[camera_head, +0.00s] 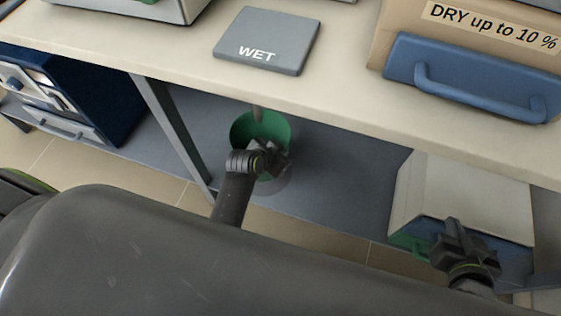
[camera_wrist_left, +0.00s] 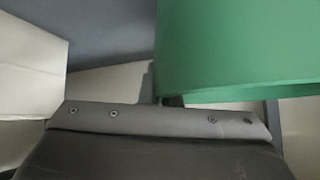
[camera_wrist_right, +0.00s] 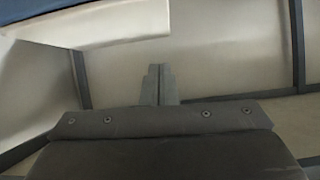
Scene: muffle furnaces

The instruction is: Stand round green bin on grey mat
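The round green bin (camera_head: 277,128) is under the table, above the grey lower shelf, its opening facing up toward the head camera. My left gripper (camera_head: 257,114) is at its rim and appears shut on the wall; a fingertip shows inside the bin. In the left wrist view the bin (camera_wrist_left: 240,50) fills the upper right and hides part of the fingers. The square grey mat (camera_head: 266,30), marked WET, lies flat and empty on the tabletop. My right gripper (camera_head: 446,232) is low at the right; in the right wrist view its fingers (camera_wrist_right: 158,82) are together and empty.
The table's front edge (camera_head: 300,108) overhangs the bin. A beige box with a blue handle (camera_head: 480,92), labelled DRY, stands right of the mat. A pale box (camera_head: 465,195) is on the lower shelf near my right gripper. A blue cabinet (camera_head: 75,90) is at left.

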